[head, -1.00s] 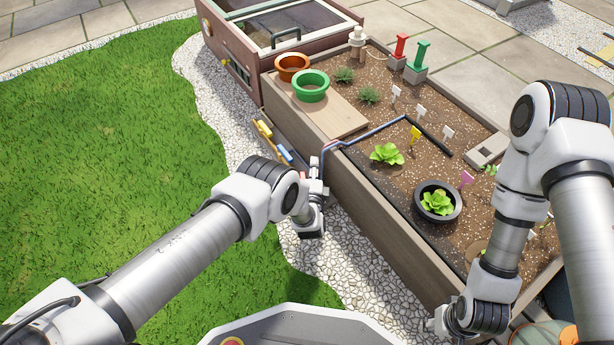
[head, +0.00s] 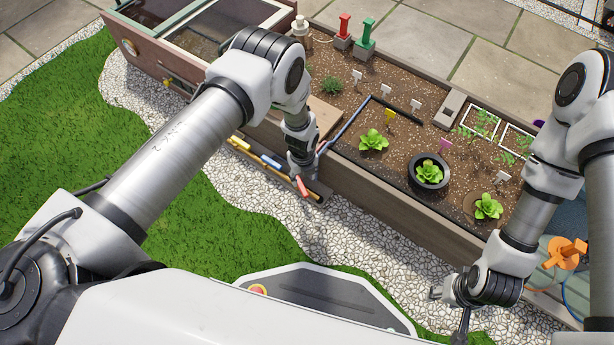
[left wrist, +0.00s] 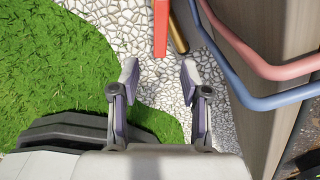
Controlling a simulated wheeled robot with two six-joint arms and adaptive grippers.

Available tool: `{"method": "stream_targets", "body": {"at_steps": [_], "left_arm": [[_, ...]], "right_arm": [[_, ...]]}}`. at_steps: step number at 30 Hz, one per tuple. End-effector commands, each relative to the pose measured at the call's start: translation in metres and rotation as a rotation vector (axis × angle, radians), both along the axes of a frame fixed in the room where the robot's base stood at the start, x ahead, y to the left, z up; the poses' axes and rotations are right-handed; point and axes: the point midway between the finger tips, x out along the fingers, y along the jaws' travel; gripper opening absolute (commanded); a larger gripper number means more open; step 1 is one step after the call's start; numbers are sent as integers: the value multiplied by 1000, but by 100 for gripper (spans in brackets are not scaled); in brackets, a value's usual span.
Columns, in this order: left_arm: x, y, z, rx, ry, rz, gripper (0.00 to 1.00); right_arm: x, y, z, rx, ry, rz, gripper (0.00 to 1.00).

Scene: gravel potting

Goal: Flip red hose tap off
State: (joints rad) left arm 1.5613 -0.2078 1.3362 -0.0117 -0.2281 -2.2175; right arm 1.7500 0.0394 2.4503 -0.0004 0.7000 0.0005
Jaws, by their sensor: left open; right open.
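The red tap handle (head: 303,186) is a flat bar on the low row of hose taps along the near side of the planter. In the left wrist view the red handle (left wrist: 161,27) reaches down from the top edge, beside a brass-coloured piece (left wrist: 178,32). My left gripper (left wrist: 158,75) is open and empty. Its fingertips lie to either side of the handle's line, below the handle's end in that picture. In the head view my left gripper (head: 304,170) is right by the handle, and its fingers are mostly hidden. My right gripper (head: 449,311) is open and empty at the lower right.
Yellow (head: 239,143) and blue (head: 271,161) handles sit left of the red one. A pink hose (left wrist: 285,70) and a blue hose (left wrist: 267,101) curve close to the right of my left gripper, along the planter wall (head: 400,212). Gravel lies below.

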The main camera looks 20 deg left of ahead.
Motion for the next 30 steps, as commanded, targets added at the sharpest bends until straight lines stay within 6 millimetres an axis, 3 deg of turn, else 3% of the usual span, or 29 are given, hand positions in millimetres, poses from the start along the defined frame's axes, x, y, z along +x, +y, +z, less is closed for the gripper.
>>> {"method": "stream_targets", "body": {"at_steps": [12, 21, 22, 25, 30], "left_arm": [[0, -1, -74, -1, -2, 2, 46], [1, 0, -78, -2, -3, 4, 46], [1, 0, -78, -2, -3, 4, 39], [0, -1, -78, -2, -3, 4, 3], [0, -1, -78, -2, -3, 4, 0]], "right_arm": [[0, 0, -48, 0, 0, 0, 46], [0, 0, -48, 0, -1, 0, 46], [0, 0, -48, 0, -1, 0, 46], [0, 0, -48, 0, 0, 0, 46], [0, 0, -48, 0, 0, 0, 46]]}}
